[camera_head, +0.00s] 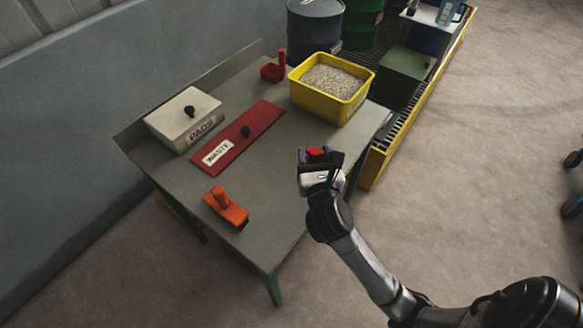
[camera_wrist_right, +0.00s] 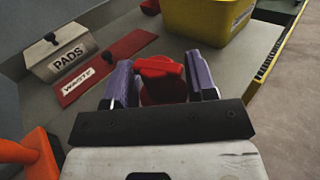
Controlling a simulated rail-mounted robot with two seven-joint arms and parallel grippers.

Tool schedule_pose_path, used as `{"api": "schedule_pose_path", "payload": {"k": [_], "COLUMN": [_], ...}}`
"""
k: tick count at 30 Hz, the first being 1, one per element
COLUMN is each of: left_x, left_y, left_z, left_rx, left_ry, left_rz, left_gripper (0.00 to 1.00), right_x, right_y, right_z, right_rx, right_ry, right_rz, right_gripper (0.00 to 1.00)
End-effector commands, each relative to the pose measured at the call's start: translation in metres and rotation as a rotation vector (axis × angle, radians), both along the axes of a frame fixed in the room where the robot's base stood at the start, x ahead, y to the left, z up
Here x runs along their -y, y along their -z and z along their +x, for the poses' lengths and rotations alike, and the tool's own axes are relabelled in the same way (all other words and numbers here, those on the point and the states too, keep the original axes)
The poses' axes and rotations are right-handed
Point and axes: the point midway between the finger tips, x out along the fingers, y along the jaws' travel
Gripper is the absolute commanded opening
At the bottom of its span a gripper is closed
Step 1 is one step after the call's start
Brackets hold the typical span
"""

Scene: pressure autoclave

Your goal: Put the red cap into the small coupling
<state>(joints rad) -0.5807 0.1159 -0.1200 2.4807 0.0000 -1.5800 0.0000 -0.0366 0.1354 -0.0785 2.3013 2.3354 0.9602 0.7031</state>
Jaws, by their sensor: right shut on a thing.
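My right gripper (camera_head: 319,160) is raised near the right edge of the grey table, in front of the yellow tub. In the right wrist view its two purple-lined fingers (camera_wrist_right: 161,84) are shut on the red cap (camera_wrist_right: 160,68), one on each side. The cap also shows as a small red patch between the fingers in the head view (camera_head: 316,152). Its lower part is hidden by the gripper body. I cannot pick out the small coupling in either view. My left gripper is not in view.
The grey table (camera_head: 275,205) holds a white PADS box (camera_head: 180,112), a red WASTE lid (camera_head: 255,125), an orange hand tool (camera_head: 227,208), a red handled piece (camera_head: 272,70) and a yellow tub (camera_head: 305,98) of granules. Drums (camera_head: 315,28) stand behind. Open floor lies right.

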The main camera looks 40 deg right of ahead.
Motion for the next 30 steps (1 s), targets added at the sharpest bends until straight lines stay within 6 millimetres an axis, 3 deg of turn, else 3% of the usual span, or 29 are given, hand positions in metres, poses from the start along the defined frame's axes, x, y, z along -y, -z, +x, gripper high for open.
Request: {"api": "schedule_pose_path", "payload": {"k": [6, 12, 19, 27, 30], "left_x": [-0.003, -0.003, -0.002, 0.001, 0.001], "left_y": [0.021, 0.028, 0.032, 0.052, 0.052], "left_z": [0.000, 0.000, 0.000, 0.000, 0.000], "left_rx": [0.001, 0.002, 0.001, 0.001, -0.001], "left_ry": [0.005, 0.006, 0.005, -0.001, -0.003], "left_rz": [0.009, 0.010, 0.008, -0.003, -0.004], "left_gripper": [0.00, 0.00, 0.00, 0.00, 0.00], "right_x": [-0.016, -0.022, -0.024, -0.024, -0.024], "right_y": [0.027, 0.036, 0.043, 0.077, 0.079], "right_z": [0.038, 0.055, 0.058, 0.058, 0.058], "right_rx": [0.001, 0.001, -0.001, -0.002, -0.001], "right_ry": [-0.001, 0.000, 0.000, 0.000, 0.000], "right_rz": [-0.001, -0.002, -0.001, -0.002, -0.001], "right_gripper": [0.27, 0.27, 0.27, 0.27, 0.27]}}
